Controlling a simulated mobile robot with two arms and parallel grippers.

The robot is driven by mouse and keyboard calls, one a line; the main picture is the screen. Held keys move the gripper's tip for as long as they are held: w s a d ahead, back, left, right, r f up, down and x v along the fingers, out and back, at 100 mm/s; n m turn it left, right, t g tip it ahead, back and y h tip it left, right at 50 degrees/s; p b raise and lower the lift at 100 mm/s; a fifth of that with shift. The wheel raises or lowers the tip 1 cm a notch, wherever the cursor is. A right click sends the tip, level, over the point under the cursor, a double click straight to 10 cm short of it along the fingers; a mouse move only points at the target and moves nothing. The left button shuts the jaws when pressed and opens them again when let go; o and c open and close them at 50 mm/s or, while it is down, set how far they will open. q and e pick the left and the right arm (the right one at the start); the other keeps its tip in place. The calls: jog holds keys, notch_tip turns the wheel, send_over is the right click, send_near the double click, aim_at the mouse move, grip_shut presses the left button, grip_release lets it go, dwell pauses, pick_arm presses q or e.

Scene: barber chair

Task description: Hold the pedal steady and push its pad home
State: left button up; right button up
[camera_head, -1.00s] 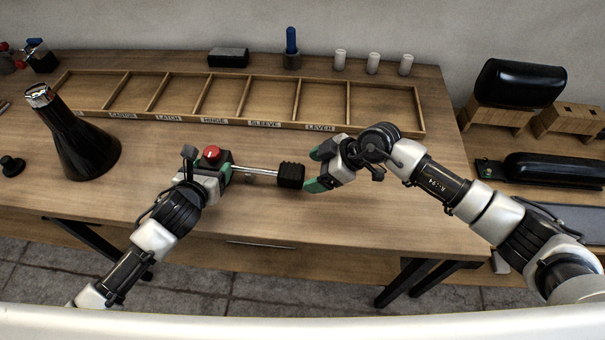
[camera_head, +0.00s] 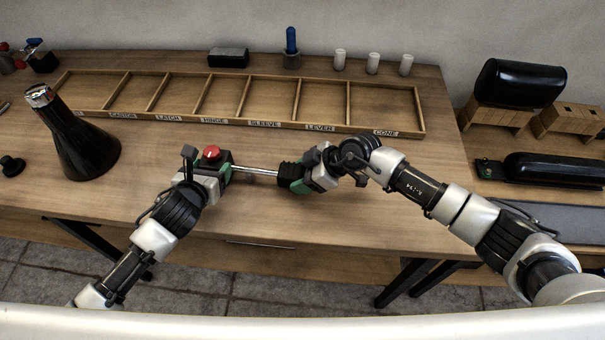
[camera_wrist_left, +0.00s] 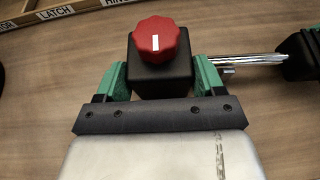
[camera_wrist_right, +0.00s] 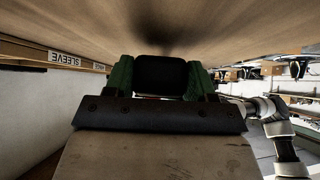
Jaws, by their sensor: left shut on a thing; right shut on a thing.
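The pedal has a black block with a red knob, a chrome rod and a black ribbed pad. My left gripper (camera_head: 215,172) is shut on the pedal's black block (camera_wrist_left: 160,75), with a green finger on each side. The red knob (camera_wrist_left: 157,40) sits on top of the block. The chrome rod (camera_head: 256,171) runs right from the block to the pad (camera_head: 290,173). My right gripper (camera_head: 297,178) is shut on the pad, which also shows between its green fingers in the right wrist view (camera_wrist_right: 160,77). The joint between rod and pad is partly hidden.
A labelled wooden divider tray (camera_head: 290,124) lies behind the pedal. A black cone-shaped stand (camera_head: 85,145) is at the left. White cylinders (camera_head: 373,63) and a blue-handled tool (camera_head: 291,45) stand at the back. The table front is clear.

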aim_at(294, 171)
jog(key=shift+c, duration=1.4)
jog(key=shift+w+a, duration=0.2)
jog(key=shift+a, duration=0.7)
jog(key=shift+w+a, duration=0.15)
jog(key=shift+a, duration=0.7)
pick_arm(q)
jog(key=shift+d, duration=0.1)
pick_arm(e)
jog(key=o, duration=1.3)
jog(key=shift+d, duration=0.1)
jog(key=v, duration=1.2)
